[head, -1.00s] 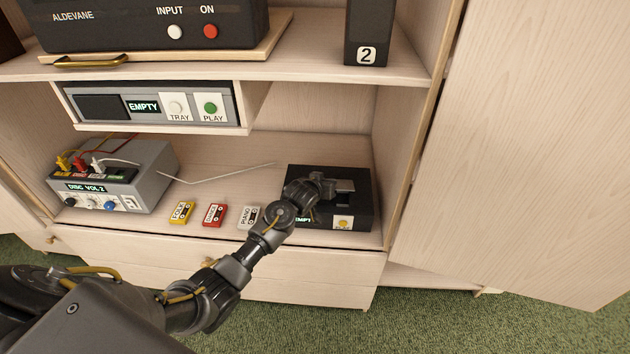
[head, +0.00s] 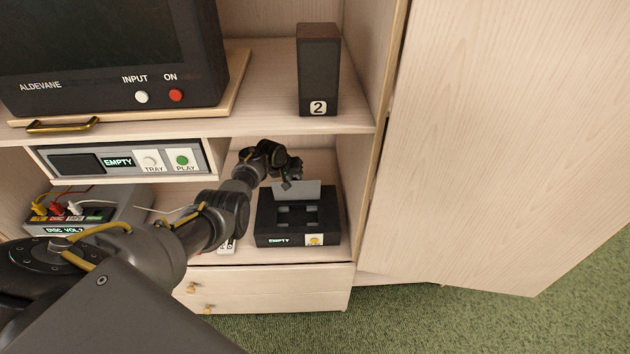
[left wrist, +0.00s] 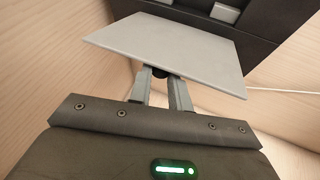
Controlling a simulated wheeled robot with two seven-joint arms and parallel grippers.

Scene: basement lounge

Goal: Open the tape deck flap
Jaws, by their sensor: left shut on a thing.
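The black tape deck (head: 298,228) sits on the lower shelf in the head view, its front display reading EMPTY. Its grey flap (head: 297,190) stands raised at the back of the deck, and the dark bay beneath shows uncovered. In the left wrist view the flap (left wrist: 165,50) is a flat pale panel ahead of the fingers, with the deck (left wrist: 222,18) beyond it. My left gripper (head: 290,182) is behind and left of the flap; its fingers (left wrist: 160,80) are shut on a small dark part at the flap's edge. My right gripper is not in view.
A shelf with the television (head: 110,50) and speaker (head: 318,70) lies above. The disc player (head: 120,160) hangs below it. A grey switch box (head: 125,205) stands left. The cabinet door (head: 480,140) stands open on the right. My left arm hides most of the tapes.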

